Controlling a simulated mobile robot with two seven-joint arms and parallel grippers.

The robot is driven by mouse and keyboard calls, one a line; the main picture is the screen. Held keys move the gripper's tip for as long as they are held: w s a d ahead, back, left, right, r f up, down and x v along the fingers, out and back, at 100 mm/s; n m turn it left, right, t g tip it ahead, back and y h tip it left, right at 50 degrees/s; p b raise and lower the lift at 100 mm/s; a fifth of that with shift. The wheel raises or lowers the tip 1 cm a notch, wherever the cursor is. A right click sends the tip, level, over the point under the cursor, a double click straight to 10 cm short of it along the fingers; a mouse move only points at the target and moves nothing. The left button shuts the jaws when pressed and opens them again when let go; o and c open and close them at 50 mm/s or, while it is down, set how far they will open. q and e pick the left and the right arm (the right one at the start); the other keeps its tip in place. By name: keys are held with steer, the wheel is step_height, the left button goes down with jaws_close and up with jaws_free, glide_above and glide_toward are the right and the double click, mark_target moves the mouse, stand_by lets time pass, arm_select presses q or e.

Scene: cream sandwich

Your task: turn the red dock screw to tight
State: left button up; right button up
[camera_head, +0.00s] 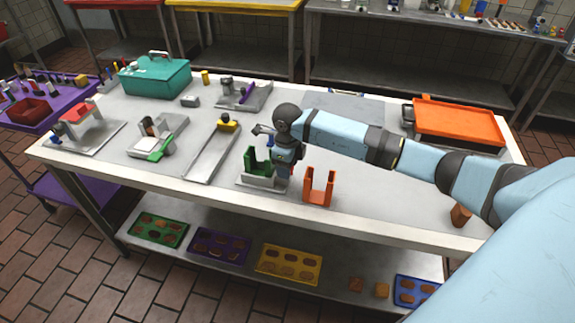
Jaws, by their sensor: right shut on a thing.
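My right arm reaches in from the right, and its right gripper (283,173) points down at the front middle of the table. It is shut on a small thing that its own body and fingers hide. It is just right of a green U-shaped dock (259,168) on a metal base plate (250,183). An orange-red U-shaped dock (320,187) stands upright to the right of the gripper, near the front edge. I cannot make out the red dock screw as a separate thing. My left gripper is not in view.
On the metal table (400,215) stand a teal box (155,78), a long metal slide (212,152), a device with a green handle (158,140), one with a red top (80,115) and an orange tray (458,122). The table right of the orange-red dock is mostly clear.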

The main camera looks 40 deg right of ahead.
steer(key=m, duration=0.4)
steer(key=shift+m, duration=0.4)
stand_by(0.4)
steer(key=o, duration=0.9)
steer(key=shift+a, duration=0.1)
steer(key=shift+r, duration=0.1)
step_height(320, 180, up, 14)
steer(key=shift+f+b, duration=0.15)
steer(key=shift+b, duration=0.55)
steer(key=shift+o, duration=0.2)
